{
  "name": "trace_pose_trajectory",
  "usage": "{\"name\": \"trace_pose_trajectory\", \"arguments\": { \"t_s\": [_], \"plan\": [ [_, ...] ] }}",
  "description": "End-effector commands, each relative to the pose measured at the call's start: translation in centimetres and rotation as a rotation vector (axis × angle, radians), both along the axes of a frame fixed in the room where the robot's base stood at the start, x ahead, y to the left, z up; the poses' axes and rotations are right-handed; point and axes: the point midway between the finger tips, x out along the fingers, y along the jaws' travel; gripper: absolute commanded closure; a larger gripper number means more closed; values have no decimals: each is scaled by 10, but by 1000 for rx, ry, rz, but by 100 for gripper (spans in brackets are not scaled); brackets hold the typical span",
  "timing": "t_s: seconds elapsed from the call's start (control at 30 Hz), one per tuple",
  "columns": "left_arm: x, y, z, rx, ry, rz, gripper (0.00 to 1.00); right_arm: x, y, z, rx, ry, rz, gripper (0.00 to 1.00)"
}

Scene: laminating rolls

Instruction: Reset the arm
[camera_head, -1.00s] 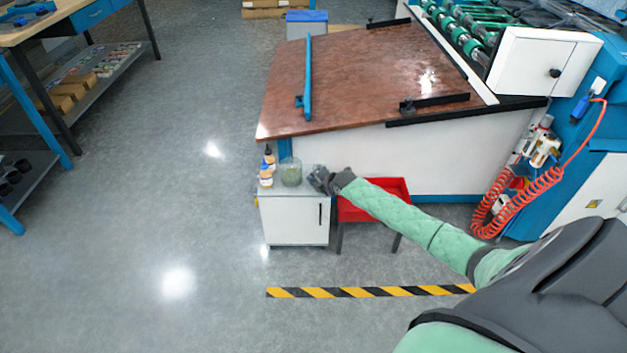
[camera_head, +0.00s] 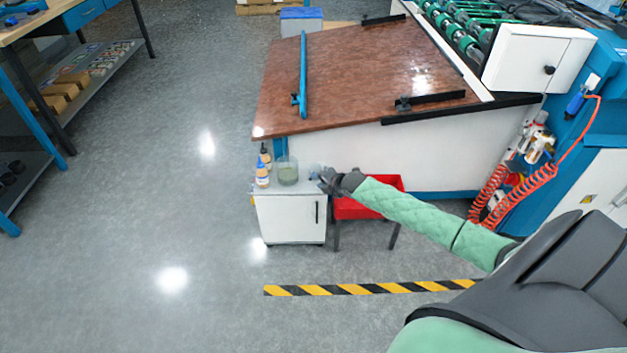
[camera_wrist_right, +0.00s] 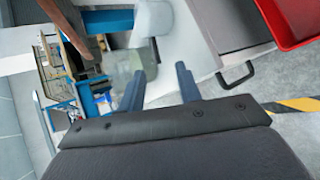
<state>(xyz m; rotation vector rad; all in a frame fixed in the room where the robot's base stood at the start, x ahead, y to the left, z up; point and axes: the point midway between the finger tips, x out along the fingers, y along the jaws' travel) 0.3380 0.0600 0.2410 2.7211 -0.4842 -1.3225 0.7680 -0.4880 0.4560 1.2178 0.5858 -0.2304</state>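My right gripper (camera_head: 327,180) is above the right end of the small white cabinet (camera_head: 291,219), beside its top edge, with the green-sleeved arm coming in from the right. In the right wrist view the two fingers (camera_wrist_right: 160,72) stand apart with nothing held between them. A glass jar (camera_head: 287,171) stands on the cabinet to the left of the gripper, apart from it. Two small bottles, one of them (camera_head: 262,175) white with an orange band, stand left of the jar. My left gripper is not in view.
A red bin (camera_head: 368,208) on legs stands right of the cabinet, behind my right arm. A brown sloped table (camera_head: 350,75) of the machine rises behind. Orange coiled hose (camera_head: 510,190) hangs at the right. The floor to the left and in front is clear, with striped tape (camera_head: 370,289).

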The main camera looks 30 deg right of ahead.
Motion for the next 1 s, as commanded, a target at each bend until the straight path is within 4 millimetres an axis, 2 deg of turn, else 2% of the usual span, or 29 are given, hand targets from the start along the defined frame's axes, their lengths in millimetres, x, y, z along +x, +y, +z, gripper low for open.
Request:
{"name": "trace_pose_trajectory", "arguments": {
  "t_s": [0.13,0.47,0.77,1.0],
  "plan": [
    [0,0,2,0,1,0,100,-9,-1,10,-1,-4,1,66],
    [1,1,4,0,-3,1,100,-10,-2,14,23,-6,-13,66],
    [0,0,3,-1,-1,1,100,-10,-4,13,348,57,-242,66],
    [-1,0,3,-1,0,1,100,-9,2,23,625,82,-448,66]
  ]
}}
